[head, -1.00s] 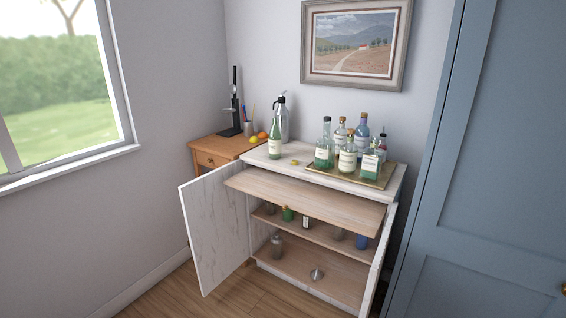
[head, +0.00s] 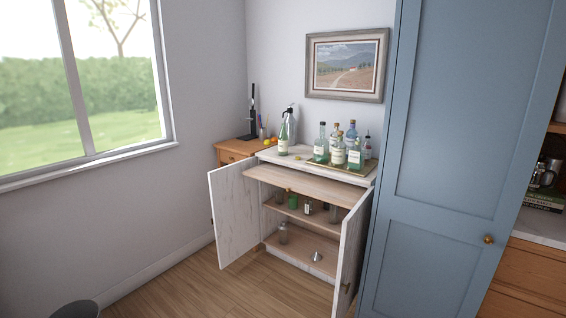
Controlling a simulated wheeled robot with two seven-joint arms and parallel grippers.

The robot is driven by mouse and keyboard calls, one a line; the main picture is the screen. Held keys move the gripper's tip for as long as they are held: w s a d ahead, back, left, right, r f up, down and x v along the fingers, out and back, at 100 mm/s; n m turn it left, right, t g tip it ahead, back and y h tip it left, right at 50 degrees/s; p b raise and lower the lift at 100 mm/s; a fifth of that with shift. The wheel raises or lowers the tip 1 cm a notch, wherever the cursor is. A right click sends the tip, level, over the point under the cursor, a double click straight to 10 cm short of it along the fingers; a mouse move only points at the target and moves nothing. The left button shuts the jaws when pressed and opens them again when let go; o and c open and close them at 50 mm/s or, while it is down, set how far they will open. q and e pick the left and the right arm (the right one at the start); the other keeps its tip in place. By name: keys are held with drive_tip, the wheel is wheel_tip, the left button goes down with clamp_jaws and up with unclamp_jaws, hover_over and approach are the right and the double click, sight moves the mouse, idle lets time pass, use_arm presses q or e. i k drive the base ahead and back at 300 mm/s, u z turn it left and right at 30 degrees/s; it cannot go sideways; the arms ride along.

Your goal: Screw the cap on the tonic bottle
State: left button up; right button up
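A green bottle with a pale label (head: 283,146) stands at the left end of the white cabinet's top (head: 266,156); it may be the tonic bottle, but its label is too small to read. A small yellow thing (head: 297,157) lies on the cabinet top to its right; I cannot tell whether it is the cap. Several other bottles stand on a tray (head: 342,167) at the right of the top, among them a clear one with a pale label (head: 355,158). Neither of my grippers shows in the head view.
Both cabinet doors stand open, the left (head: 234,213) and right (head: 349,245), and a wooden board (head: 300,186) juts out at the front. Small bottles stand on the shelves. A tall blue cupboard (head: 440,150) is at the right. The floor (head: 240,285) in front is clear.

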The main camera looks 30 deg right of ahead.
sight(283, 138)
drive_tip(key=u, duration=0.1)
drive_tip(key=i, duration=2.35)
drive_tip(key=z, duration=0.95)
drive_tip(key=i, duration=0.85)
drive_tip(key=z, duration=1.5)
drive_tip(key=i, duration=0.55)
drive_tip(key=z, duration=0.4)
